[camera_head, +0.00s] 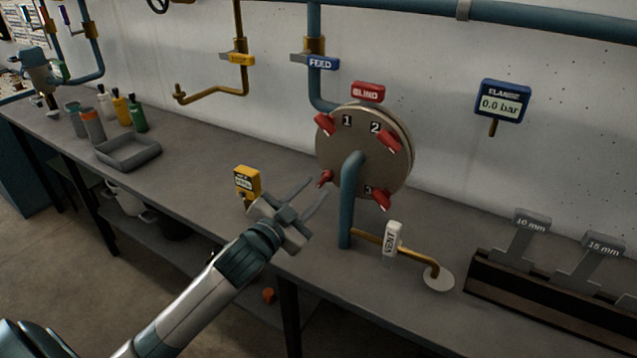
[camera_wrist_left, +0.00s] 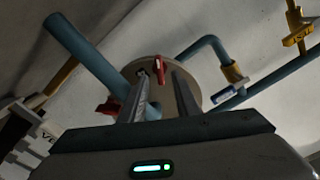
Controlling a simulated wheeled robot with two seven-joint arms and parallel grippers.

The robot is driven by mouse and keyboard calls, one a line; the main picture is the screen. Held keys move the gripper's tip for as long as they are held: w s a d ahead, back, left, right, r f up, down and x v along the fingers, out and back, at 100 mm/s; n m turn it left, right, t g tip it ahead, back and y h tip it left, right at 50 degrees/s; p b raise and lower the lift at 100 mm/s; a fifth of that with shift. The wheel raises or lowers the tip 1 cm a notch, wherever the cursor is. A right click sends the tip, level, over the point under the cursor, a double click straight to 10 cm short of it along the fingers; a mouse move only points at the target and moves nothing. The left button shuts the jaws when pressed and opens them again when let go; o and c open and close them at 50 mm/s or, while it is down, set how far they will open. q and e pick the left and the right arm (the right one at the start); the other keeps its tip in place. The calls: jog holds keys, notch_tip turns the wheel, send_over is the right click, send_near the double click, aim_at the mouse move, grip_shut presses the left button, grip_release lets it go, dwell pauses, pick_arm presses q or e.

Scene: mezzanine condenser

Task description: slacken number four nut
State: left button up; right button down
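The round flange disc (camera_head: 390,165) stands upright on the bench with red nuts around its face and numerals 1, 2 and 3 readable. The lower-left red nut (camera_head: 325,178) sits where number four would be; its numeral is not readable. My left gripper (camera_head: 316,186) is open and empty, its two fingers pointing at that nut from the lower left. I cannot tell whether they touch it. In the left wrist view the parted fingers (camera_wrist_left: 162,95) reach toward the disc (camera_wrist_left: 187,97), with red showing between them. My right gripper is not in view.
A blue pipe (camera_head: 350,205) rises in front of the disc, close right of my fingers. A yellow tag meter (camera_head: 247,181) stands behind my gripper. A VENT lever (camera_head: 392,239) and a wrench rack (camera_head: 540,308) are to the right. A gauge (camera_head: 501,101) reads 0.0 bar.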

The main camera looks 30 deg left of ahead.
aim_at(322, 182)
pick_arm(q)
jog(key=w, duration=0.2)
jog(key=shift+w+d, duration=0.1)
jog(key=shift+w, duration=0.5)
jog(key=shift+c, duration=0.2)
grip_shut()
